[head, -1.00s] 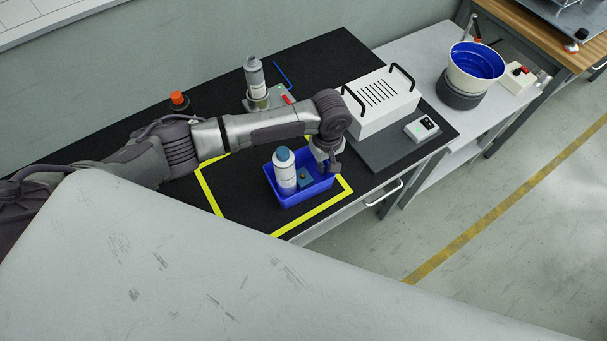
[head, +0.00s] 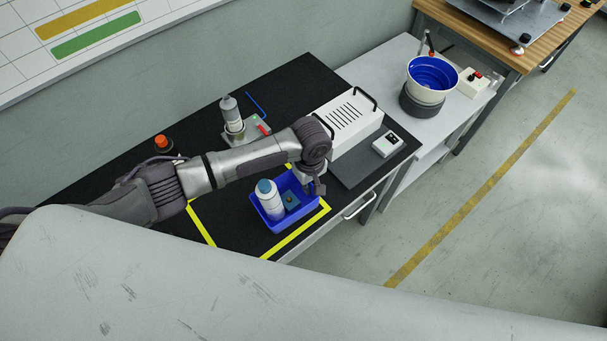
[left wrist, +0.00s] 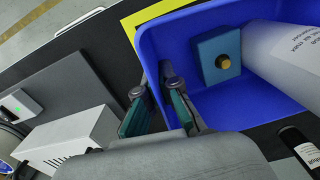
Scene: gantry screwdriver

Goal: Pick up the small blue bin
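The small blue bin (head: 262,227) sits on the black bench mat, inside a yellow taped outline. A white bottle with a blue cap (head: 270,200) and a small blue box (head: 290,202) are in it. My left gripper (head: 318,188) is at the bin's right rim. In the left wrist view, the left gripper (left wrist: 155,88) has one finger outside and one inside the bin wall (left wrist: 152,50). The fingers are close together with the wall between them, and they look shut on it. The bin shows no clear gap above the mat. My right gripper is not in view.
A white slotted case with black handles (head: 345,122) and a small white device (head: 388,143) stand right of the bin. Behind my arm are a grey bottle on a stand (head: 231,113) and an orange-topped knob (head: 162,143). A blue-lined bowl (head: 432,78) stands further right.

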